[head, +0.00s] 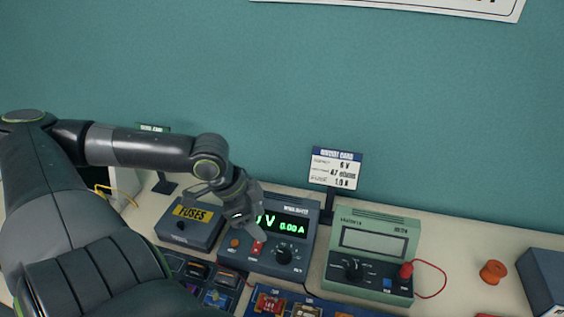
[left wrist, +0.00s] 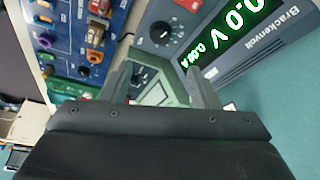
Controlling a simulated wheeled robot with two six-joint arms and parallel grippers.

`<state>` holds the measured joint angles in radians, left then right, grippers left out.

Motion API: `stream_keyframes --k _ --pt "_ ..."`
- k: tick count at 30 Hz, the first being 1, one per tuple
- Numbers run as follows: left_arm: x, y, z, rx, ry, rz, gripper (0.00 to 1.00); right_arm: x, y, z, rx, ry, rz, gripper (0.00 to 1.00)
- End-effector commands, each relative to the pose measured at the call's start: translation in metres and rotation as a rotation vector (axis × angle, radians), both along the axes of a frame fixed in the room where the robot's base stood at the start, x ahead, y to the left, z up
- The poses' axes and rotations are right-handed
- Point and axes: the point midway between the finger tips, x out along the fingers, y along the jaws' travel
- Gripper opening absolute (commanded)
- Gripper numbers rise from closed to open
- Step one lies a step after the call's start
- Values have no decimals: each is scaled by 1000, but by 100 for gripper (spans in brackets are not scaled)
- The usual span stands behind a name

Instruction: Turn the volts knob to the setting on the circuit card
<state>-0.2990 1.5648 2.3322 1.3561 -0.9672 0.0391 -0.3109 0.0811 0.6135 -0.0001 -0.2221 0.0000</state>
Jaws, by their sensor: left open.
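The blue power supply (head: 312,232) stands on the table; its green display is partly covered by my left gripper in the head view. In the left wrist view the display (left wrist: 225,38) reads 0.0 V and 0.00 A. A black knob (head: 284,253) with a pointer sits on its front; it also shows in the left wrist view (left wrist: 160,33). I cannot read its label. The circuit card (head: 336,168) stands behind and shows 6 V at the top. My left gripper (head: 258,236) is open and empty in front of the display, apart from the knob.
A green multimeter (head: 376,219) with a dial and red lead stands to the right. A fuses box (head: 190,222) is at the left. Boards with components (head: 270,301) lie in front. An orange spool (head: 493,272) and a dark blue box (head: 543,284) are at the right.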

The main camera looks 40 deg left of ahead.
Motion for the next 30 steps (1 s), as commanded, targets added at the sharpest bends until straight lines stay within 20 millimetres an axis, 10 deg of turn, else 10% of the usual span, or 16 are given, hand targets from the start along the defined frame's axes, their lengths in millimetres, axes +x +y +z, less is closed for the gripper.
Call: stream_keyframes --k 30 --pt "30 -24 -91 -6 -1 2 55 12 0 -46 0 -18 3 0"
